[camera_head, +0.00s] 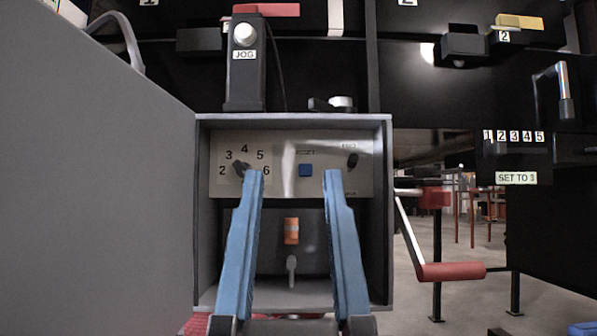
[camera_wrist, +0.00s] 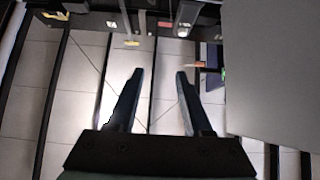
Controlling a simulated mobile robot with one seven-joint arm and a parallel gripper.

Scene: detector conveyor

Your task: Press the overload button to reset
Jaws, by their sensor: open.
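How far the tips are from the panel is unclear.
A dial knob (camera_head: 241,168) with numbers and a black switch (camera_head: 352,160) flank the button. An orange part (camera_head: 291,231) and a grey lever (camera_head: 291,270) sit below. The grey door (camera_head: 100,180) blocks the left. A red-handled crank (camera_head: 452,271) juts out right; a JOG button (camera_head: 244,34) is above.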

